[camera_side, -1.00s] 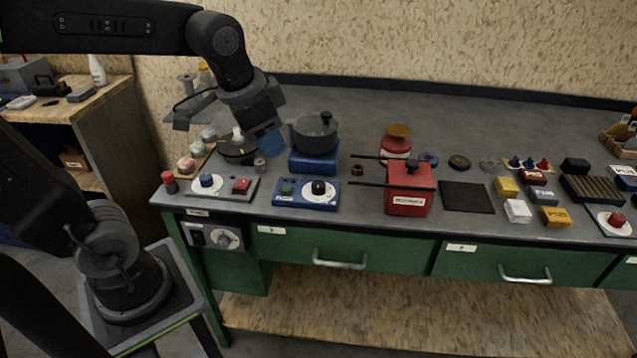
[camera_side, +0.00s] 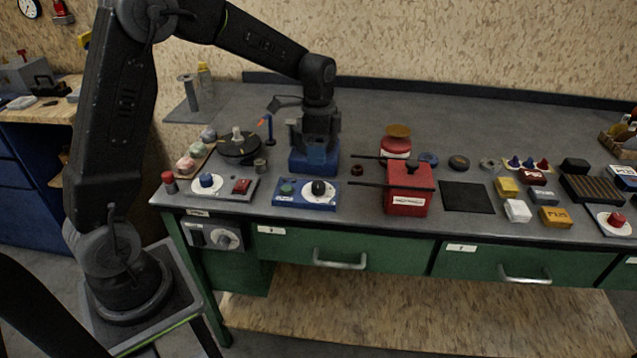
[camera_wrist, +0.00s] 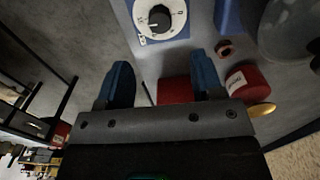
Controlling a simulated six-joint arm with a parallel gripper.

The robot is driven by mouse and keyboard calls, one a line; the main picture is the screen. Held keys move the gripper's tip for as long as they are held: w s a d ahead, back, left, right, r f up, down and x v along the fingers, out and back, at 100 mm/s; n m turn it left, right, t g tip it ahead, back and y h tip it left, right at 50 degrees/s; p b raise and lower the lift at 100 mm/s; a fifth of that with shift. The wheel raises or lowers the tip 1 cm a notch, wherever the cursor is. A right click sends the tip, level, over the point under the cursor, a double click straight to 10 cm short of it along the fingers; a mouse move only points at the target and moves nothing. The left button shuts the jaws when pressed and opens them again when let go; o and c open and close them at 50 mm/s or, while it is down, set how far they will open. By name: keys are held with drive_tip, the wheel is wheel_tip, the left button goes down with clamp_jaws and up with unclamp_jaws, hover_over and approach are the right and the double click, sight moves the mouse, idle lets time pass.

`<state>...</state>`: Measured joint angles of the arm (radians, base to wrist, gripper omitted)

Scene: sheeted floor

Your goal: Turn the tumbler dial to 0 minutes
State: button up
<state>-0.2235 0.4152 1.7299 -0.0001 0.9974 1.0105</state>
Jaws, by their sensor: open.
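A blue control panel (camera_side: 306,195) sits at the bench's front edge. It carries a green button (camera_side: 287,188) and a black knob on a white dial (camera_side: 319,188). I take this for the tumbler dial. In the wrist view the dial (camera_wrist: 160,17) is near the top, with a white mark on the knob's left side and printed figures on the ring. The setting is too small to read surely. My gripper (camera_side: 315,148) hangs behind the panel, apart from the dial, by the blue box base (camera_side: 313,166). In the wrist view my blue-tipped gripper (camera_wrist: 163,82) is open and empty.
A grey panel (camera_side: 235,190) with a blue knob and red switch stands left. A red box (camera_side: 408,198) with rods reaching left stands right of the blue panel. The pot is hidden behind my arm. A black mat (camera_side: 466,197) lies farther right.

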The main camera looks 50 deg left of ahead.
sight(319, 184)
wheel_tip(319, 184, down, 10)
drive_tip(key=shift+f, duration=0.1)
idle(0.4)
drive_tip(key=c, duration=0.9)
